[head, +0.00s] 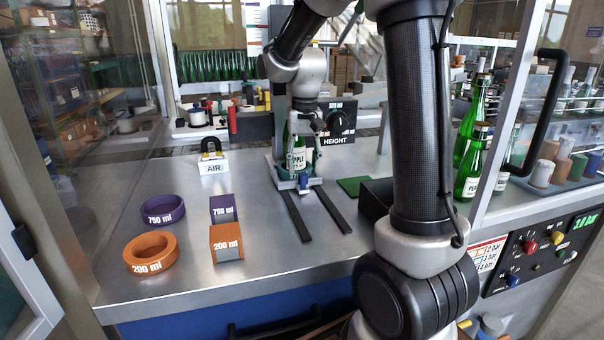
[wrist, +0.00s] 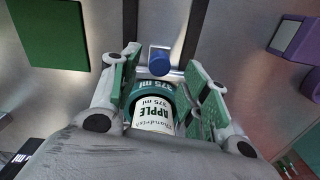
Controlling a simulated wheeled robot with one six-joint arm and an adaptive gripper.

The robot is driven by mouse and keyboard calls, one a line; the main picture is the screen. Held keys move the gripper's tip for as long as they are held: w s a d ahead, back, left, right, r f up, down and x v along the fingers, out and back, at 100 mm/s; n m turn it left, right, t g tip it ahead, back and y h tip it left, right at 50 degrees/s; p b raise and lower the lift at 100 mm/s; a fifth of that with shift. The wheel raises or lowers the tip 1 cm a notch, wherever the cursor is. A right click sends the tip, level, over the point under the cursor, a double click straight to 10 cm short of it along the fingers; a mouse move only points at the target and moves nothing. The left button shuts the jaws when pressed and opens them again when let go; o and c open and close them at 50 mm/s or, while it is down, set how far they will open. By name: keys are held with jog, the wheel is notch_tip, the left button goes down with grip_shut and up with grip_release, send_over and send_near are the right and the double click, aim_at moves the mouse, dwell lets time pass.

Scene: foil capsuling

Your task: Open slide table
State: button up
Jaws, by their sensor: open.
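The slide table (head: 283,187) sits at the rear end of two dark rails on the steel worktop. A blue knob (head: 303,183) is at its front; the knob also shows in the wrist view (wrist: 160,61). A green bottle (head: 296,157) with a white apple label stands upright on the slide table in a green 375 ml ring (wrist: 140,88). My gripper (head: 309,133) is pointed down over the bottle. In the wrist view its open fingers (wrist: 162,68) lie on either side of the bottle and ring, near the knob. I cannot tell whether they touch anything.
The rails (head: 296,217) in front of the slide table are clear. Purple and orange rings (head: 150,255) and blocks (head: 227,242) stand at left. The AIR valve (head: 212,158) is behind them. A green pad (head: 353,186) and black bin (head: 376,196) are at right.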

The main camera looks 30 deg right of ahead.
aim_at(303, 174)
jog(key=shift+f, duration=1.85)
jog(key=shift+c, duration=0.5)
grip_shut()
